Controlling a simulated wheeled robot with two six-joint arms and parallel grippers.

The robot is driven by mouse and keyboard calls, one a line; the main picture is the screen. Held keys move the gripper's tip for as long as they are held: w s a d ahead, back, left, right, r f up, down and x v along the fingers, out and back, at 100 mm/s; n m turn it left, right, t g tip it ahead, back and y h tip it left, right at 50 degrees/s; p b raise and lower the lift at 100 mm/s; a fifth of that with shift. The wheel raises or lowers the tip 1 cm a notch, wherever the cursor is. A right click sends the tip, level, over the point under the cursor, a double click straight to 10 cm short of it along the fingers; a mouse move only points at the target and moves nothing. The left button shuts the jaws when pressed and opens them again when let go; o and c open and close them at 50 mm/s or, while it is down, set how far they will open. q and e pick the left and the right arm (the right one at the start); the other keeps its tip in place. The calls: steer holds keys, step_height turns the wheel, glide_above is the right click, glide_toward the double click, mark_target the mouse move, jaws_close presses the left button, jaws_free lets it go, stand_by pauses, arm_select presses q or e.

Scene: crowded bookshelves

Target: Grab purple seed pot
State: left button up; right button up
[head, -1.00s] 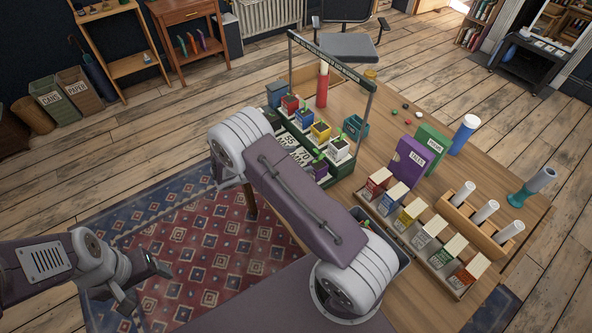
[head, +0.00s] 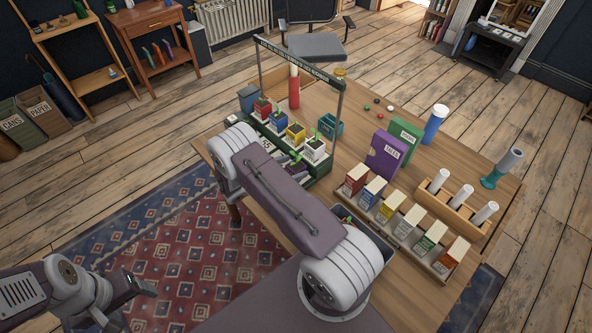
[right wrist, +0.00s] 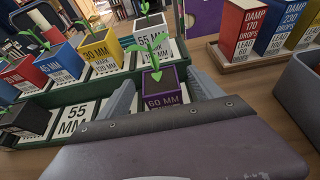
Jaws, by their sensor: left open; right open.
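The purple seed pot (right wrist: 162,100), marked 60 MM and holding a green seedling, stands in the front row of the green stand in the right wrist view. My right gripper (right wrist: 163,92) is open, with one finger on each side of the pot. I cannot tell whether either finger touches it. The lower part of the pot is hidden behind the gripper body. In the head view my right arm covers much of the stand's near side, and the pot is hard to make out there. My left gripper (head: 130,307) is open and empty over the rug at lower left.
Red, blue, yellow (right wrist: 92,55) and white (right wrist: 150,40) pots stand in the row behind. A dark pot (right wrist: 30,118) is at left in the front row. A signed bar (head: 300,62) spans the stand. Seed boxes (head: 388,208) and a purple box (head: 386,155) stand to the right.

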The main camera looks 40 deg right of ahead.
steer(key=shift+d+f, duration=0.15)
steer(key=shift+d, duration=0.15)
steer(key=shift+a, duration=0.1)
steer(key=c, duration=1.6)
